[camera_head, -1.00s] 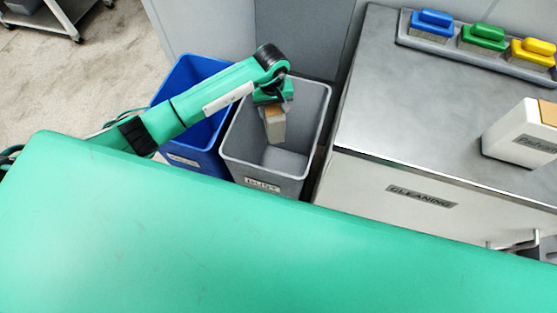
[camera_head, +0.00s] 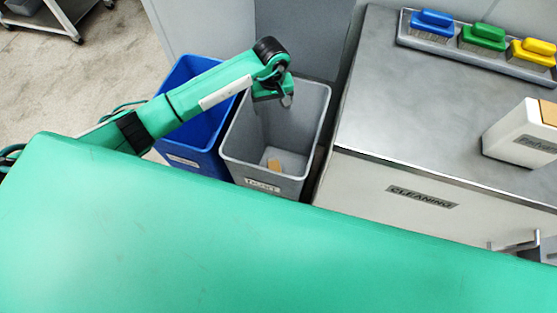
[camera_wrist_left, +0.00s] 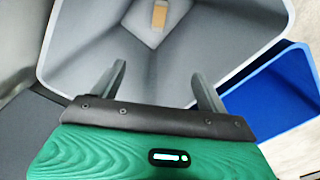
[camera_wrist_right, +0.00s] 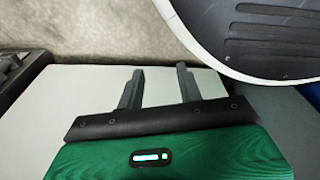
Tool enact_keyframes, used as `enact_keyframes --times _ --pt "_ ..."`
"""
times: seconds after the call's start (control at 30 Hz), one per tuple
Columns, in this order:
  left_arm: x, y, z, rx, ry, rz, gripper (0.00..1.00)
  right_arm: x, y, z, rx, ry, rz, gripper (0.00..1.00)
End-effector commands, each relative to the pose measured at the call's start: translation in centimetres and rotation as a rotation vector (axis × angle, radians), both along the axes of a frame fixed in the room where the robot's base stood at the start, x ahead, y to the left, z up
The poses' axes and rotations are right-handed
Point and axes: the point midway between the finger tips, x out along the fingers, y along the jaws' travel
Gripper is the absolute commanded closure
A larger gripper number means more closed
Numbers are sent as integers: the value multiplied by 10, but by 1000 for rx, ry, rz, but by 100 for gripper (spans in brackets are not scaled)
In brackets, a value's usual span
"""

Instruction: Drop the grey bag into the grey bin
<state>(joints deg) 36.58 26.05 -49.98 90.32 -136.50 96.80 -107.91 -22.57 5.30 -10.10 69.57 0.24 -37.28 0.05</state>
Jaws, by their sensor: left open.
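The grey bin (camera_head: 232,148) stands on the floor between the blue bin and the steel cabinet, with a white label on its front. The small grey bag (camera_head: 274,166) lies inside at the bottom of the bin, its tan patch showing; it also shows in the left wrist view (camera_wrist_left: 159,16). My left gripper (camera_head: 287,99) is above the bin's opening, open and empty, apart from the bag. Its two fingers (camera_wrist_left: 158,70) are spread over the bin. My right gripper (camera_wrist_right: 160,68) is open and empty, seen only in its wrist view.
The blue bin (camera_head: 187,76) stands directly left of the grey bin. The steel cabinet (camera_head: 400,110) on the right carries several coloured brushes (camera_head: 484,38) in a tray and a white box (camera_head: 520,136). A large green surface fills the foreground of the head view.

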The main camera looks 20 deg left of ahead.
Motion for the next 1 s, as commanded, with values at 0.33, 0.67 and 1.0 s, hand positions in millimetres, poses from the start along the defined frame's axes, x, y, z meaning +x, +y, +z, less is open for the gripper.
enact_keyframes --times 0.33,0.67,1.0 --pt "2 0 80 -1 -6 0 24 19 5 15 5 -10 -3 64" --pt "1 0 112 0 -1 0 24 19 7 24 6 -6 -6 64" --pt "1 0 113 -1 -2 0 24 15 7 23 7 -1 -7 64"
